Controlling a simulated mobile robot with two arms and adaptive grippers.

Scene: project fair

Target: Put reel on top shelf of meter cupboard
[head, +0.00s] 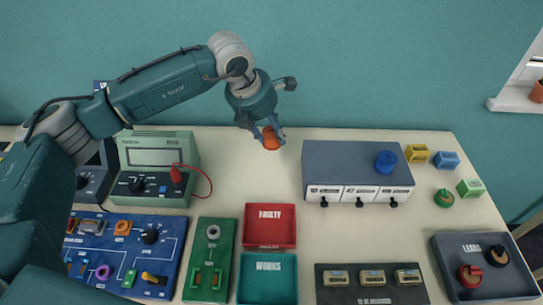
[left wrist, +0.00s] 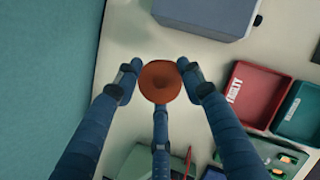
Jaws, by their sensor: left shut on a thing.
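My left gripper (head: 271,138) is shut on a small round orange reel (head: 271,142) and holds it above the back of the table. In the left wrist view the orange reel (left wrist: 160,82) sits between the fingers of the gripper (left wrist: 158,78), its round end facing the camera. I cannot make out a meter cupboard or a shelf in either view. My right gripper is not in view.
The grey drawer unit (head: 340,162) stands right of the gripper. A green meter (head: 158,163) with a red lead stands left. A red tray (head: 270,246), a teal tray (head: 242,270) and a leads tray (head: 455,290) fill the front. Bare tabletop (head: 235,165) lies below the gripper.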

